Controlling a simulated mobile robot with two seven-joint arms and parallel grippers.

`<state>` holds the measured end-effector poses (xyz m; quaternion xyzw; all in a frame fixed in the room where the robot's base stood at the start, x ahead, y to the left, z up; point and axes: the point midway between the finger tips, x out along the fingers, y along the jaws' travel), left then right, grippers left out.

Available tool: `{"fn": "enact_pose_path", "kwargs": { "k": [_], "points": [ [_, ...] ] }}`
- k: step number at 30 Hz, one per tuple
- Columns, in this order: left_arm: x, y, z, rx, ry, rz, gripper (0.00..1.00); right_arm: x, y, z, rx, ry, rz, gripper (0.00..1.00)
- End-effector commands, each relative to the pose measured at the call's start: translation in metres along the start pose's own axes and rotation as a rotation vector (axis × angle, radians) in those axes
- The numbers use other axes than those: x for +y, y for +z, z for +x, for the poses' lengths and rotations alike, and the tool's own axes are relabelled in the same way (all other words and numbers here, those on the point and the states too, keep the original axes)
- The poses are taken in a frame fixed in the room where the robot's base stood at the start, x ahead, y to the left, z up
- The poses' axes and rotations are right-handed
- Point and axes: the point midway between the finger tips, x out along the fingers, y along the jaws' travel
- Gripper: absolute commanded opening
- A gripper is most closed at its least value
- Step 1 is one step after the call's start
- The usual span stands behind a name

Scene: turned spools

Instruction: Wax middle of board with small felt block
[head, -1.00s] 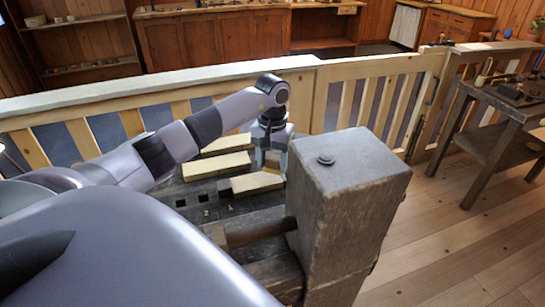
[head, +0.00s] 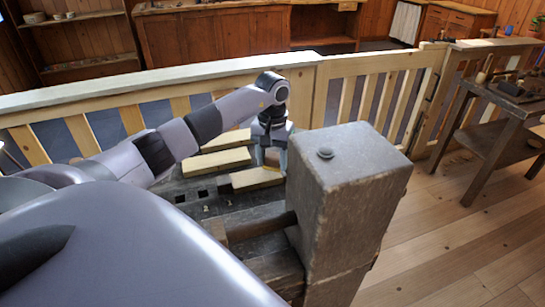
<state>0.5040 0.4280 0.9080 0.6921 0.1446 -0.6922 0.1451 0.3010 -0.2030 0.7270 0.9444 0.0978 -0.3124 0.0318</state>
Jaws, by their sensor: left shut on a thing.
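Several pale wooden boards lie on the dark workbench (head: 215,195). A board at the back (head: 228,141), a middle board (head: 216,163) and a front board (head: 256,178) show, the front one partly hidden at its right end by the bench's tall block. My left gripper (head: 271,155) points down at the right ends of the boards, behind the tall block. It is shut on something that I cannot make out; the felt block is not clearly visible. My right gripper is not in view.
A tall grey wooden block (head: 345,190) with a round knob on top rises close to the right of my left gripper. A pale railing (head: 180,85) runs behind the bench. A side table with tools (head: 510,100) stands at the far right.

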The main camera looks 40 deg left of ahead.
Motion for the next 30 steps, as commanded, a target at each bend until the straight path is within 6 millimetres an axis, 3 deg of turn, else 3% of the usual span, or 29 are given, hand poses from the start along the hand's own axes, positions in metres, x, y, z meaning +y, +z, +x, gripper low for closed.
{"fn": "enact_pose_path", "kwargs": {
  "k": [22,30],
  "points": [
    [-0.001,0.000,0.013,0.002,0.000,-0.001,0.30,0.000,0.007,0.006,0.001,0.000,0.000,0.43],
    [-0.018,0.013,0.011,0.000,-0.003,-0.002,0.30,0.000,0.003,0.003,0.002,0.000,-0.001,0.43]
  ]
}}
